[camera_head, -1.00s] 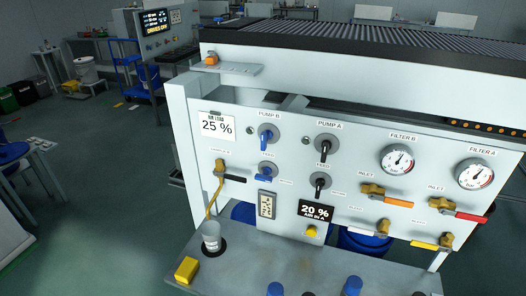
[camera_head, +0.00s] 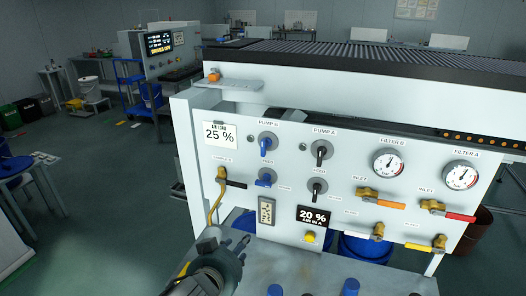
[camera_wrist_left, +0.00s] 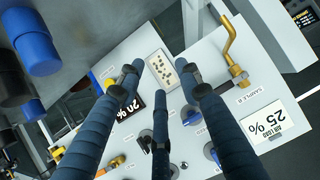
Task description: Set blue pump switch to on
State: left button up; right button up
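The blue pump switch (camera_head: 266,145) is a blue lever on a grey round base under the PUMP B label. Its lever points down. A second blue lever (camera_head: 265,179) sits below it, by a FEED label. In the left wrist view, which is upside down, the blue pump switch (camera_wrist_left: 211,152) lies low and partly behind a finger; the other blue lever (camera_wrist_left: 190,115) is above it. My left gripper (camera_head: 238,246) is in front of the panel's lower left, below both blue levers. Its fingers are spread and empty, apart from the levers. My right gripper is not in view.
Black levers for PUMP A (camera_head: 321,150) and its feed (camera_head: 317,188) stand to the right. A brass sample valve with a bent pipe (camera_head: 216,200) is at the left. A ledge with blue caps (camera_head: 351,287) runs below. Gauges (camera_head: 388,163) are farther right.

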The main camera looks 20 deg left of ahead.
pick_arm(q)
jog(key=w+d+r+t, duration=0.1)
jog(key=w+r+t, duration=0.1)
jog(key=r, duration=0.5)
jog(key=w+r+t, duration=0.2)
jog(key=r, duration=0.5)
jog(key=t+h, duration=0.1)
jog(key=t, duration=0.1)
send_near(264, 148)
jog(key=w+p, duration=0.3)
jog(key=w, duration=0.5)
jog(key=shift+r, duration=0.1)
jog(key=shift+w, duration=0.65)
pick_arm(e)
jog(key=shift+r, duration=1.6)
pick_arm(q)
grip_shut()
